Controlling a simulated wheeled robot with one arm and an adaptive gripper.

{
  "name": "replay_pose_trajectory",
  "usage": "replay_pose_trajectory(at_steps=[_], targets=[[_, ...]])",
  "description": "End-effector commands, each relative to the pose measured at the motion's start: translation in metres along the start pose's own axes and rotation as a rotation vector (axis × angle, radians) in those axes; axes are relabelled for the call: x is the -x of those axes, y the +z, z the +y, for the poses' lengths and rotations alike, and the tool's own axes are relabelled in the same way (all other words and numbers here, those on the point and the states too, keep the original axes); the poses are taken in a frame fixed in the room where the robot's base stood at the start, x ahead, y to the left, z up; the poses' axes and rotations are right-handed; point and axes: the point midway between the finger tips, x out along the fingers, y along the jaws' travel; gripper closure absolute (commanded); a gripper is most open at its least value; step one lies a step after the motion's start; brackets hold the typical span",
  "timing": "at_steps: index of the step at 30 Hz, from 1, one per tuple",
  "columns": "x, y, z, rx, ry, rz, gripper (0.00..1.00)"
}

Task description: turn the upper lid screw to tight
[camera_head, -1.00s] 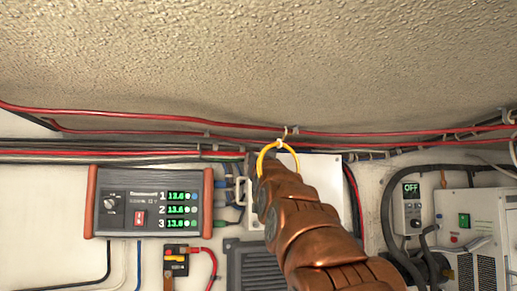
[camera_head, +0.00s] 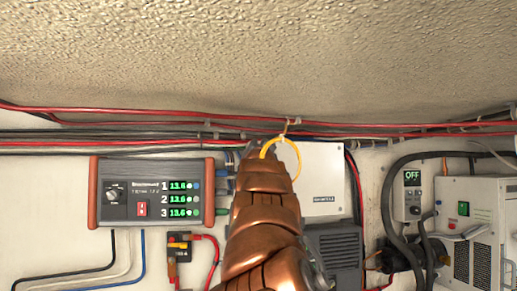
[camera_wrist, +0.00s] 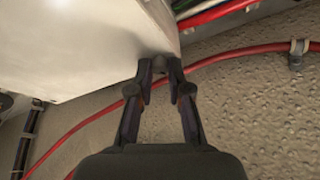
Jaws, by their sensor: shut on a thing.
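A white box (camera_head: 325,190) with a small dark label is mounted on the wall, its left part hidden behind my copper arm in the head view. In the wrist view the white box (camera_wrist: 85,45) fills the upper left. My gripper (camera_wrist: 159,68) has its dark fingertips closed at the box's edge, on a small dark grey upper lid screw (camera_wrist: 159,63). The fingers cover much of the screw, so its turn position cannot be read. In the head view the fingertips and screw are hidden behind my arm.
Red cables (camera_head: 400,134) and black cables run along the wall above the box. A yellow ring (camera_head: 288,147) shows by my wrist. A charger panel (camera_head: 150,194) is at left, a ribbed dark grey unit (camera_head: 335,250) below, and a switch box (camera_head: 412,196) at right.

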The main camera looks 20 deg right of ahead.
Motion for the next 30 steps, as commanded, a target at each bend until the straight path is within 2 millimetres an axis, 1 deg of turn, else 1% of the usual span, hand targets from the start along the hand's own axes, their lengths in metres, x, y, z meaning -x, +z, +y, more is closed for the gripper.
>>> replay_pose_trajectory(at_steps=[1,19,30], targets=[[0.0008,-0.0067,-0.0031,-0.013,0.001,0.013,1.0],[-0.0002,-0.0021,-0.0058,-0.215,0.079,0.002,1.0],[-0.0004,-0.0003,-0.0058,-0.273,0.104,0.001,1.0]])
